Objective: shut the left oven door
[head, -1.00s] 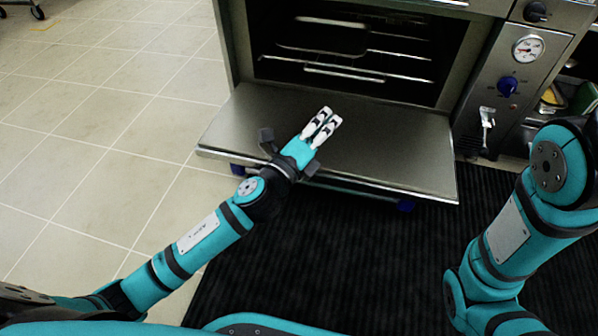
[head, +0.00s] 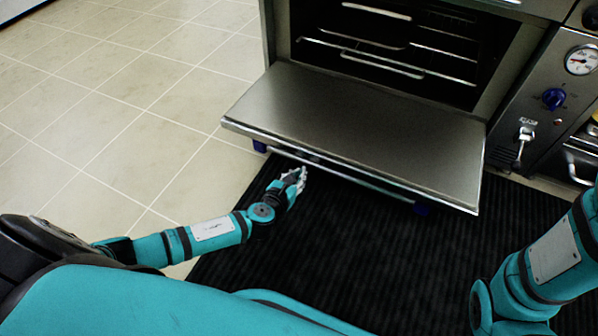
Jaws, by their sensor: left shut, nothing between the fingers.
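The left oven door (head: 365,128) is a flat steel panel, folded down and lying open in front of the dark oven cavity (head: 390,45). A long bar handle (head: 365,180) runs along its front edge, low down. My left gripper (head: 300,175) is shut and empty. It is just in front of the door's front edge, near the left part of the handle, and looks lower than the door's top face. I cannot tell whether it touches the handle. My right gripper is out of view; only part of that arm shows at the right.
Wire racks (head: 400,50) are inside the oven. A control panel with a gauge (head: 581,60), a blue knob (head: 553,98) and a tap (head: 523,142) is right of the oven. A black ribbed mat (head: 370,260) covers the floor in front. Pale tiles (head: 100,130) at left are clear.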

